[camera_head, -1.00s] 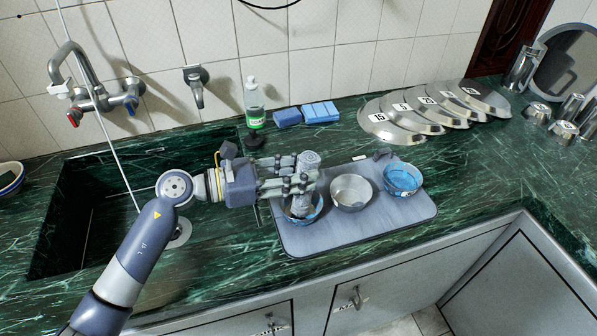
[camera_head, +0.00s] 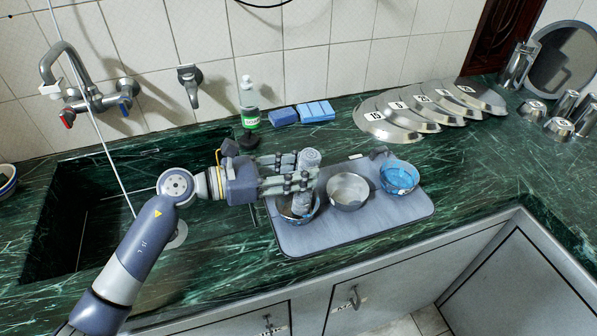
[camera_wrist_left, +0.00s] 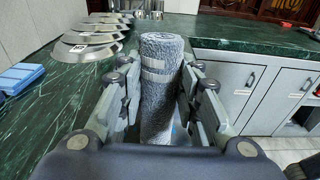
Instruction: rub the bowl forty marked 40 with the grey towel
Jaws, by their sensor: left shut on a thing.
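My left gripper (camera_head: 300,183) is shut on the grey towel (camera_head: 310,158), which is a rolled, upright bundle. In the left wrist view the towel (camera_wrist_left: 160,85) stands between the two fingers. The towel's lower end reaches into the left bowl (camera_head: 312,218) on the grey mat; the fingers hide part of this bowl, and I cannot tell exactly where the towel touches it. I cannot read the number 40 on any bowl. My right gripper is not in view.
The grey mat (camera_head: 340,233) lies near the counter's front edge. The sink (camera_head: 100,225) is at the left. A bottle (camera_head: 249,105), blue sponges (camera_head: 302,113) and several numbered plates (camera_head: 385,128) stand behind the mat. Metal cups (camera_head: 560,115) are at the far right.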

